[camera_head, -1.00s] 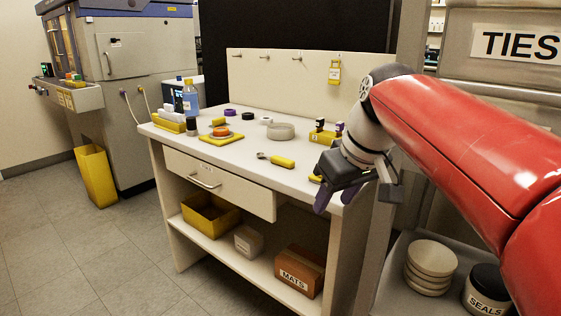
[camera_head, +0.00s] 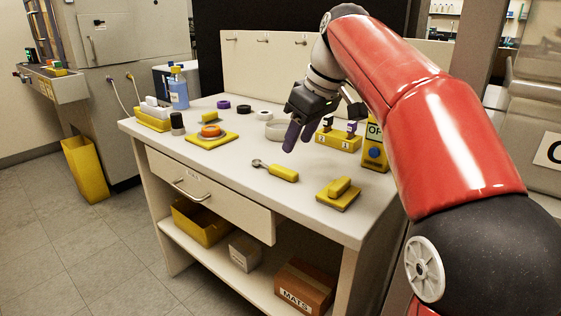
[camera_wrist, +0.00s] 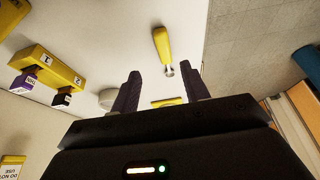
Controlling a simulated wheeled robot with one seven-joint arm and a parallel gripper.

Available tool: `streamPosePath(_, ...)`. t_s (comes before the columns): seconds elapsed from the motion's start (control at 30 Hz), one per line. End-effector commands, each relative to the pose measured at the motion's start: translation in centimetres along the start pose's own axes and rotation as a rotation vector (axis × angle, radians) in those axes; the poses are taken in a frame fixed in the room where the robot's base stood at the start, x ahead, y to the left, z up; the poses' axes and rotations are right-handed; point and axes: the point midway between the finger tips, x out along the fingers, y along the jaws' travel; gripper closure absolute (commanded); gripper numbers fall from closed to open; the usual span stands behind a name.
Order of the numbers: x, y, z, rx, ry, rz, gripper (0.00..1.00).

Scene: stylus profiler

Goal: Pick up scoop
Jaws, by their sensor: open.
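The scoop (camera_head: 281,173) has a yellow handle and a small metal bowl, and it lies on the white bench top near the front edge. It also shows in the wrist view (camera_wrist: 162,43), beyond the fingertips, with its metal end toward my gripper. My gripper (camera_head: 294,132) is above the bench, higher than the scoop and apart from it. In the wrist view my gripper (camera_wrist: 161,80) has its two dark purple fingers spread wide with nothing between them.
A yellow holder (camera_head: 338,144) with stamps stands right of my gripper. A yellow block on a plate (camera_head: 338,194) lies right of the scoop. A clear round dish (camera_head: 277,130) is behind it. The bench around the scoop is clear.

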Motion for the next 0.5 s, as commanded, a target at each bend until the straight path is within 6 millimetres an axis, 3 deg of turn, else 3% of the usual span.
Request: streamPosePath(0.5, 6.4, -0.8, -0.1, -0.001, -0.002, -0.003, 0.55)
